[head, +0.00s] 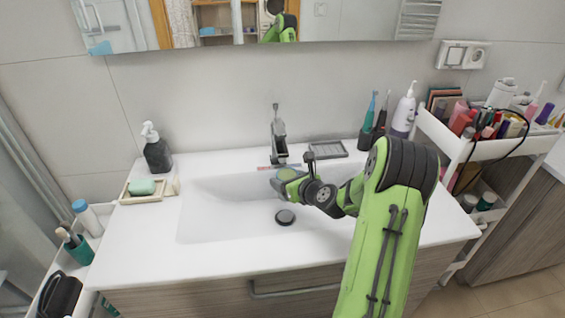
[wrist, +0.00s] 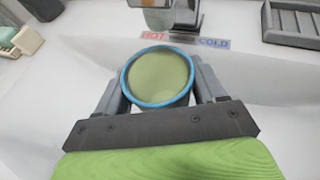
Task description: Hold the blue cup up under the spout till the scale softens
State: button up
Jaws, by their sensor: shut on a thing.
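The blue cup (wrist: 125,84) is held between the two fingers of my gripper (wrist: 161,88) in the wrist view. Its blue rim faces the camera and its inside looks greenish-yellow. In the head view my gripper (head: 283,178) is over the back of the basin, just below and in front of the faucet (head: 279,140), and the cup is mostly hidden there. In the wrist view the faucet's spout (wrist: 158,18) is just beyond the cup, near the top edge. I cannot make out any scale on the spout or running water.
The white basin (head: 215,215) is empty apart from its dark drain (head: 285,217). A dark soap bottle (head: 156,150) and a soap dish (head: 146,190) stand at left. A grey tray (head: 328,150) and toothbrush holder (head: 366,140) are right of the faucet. A crowded cart (head: 480,150) stands at far right.

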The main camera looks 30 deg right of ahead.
jog(key=s+a+r+p, duration=0.2)
jog(key=s+r, duration=0.4)
jog(key=s, duration=0.3)
jog(key=shift+s+a+p, duration=0.3)
jog(key=shift+a+p, duration=0.05)
jog(key=shift+a, duration=0.45)
dwell(1.3)
jog(key=shift+r, duration=0.1)
dwell(0.6)
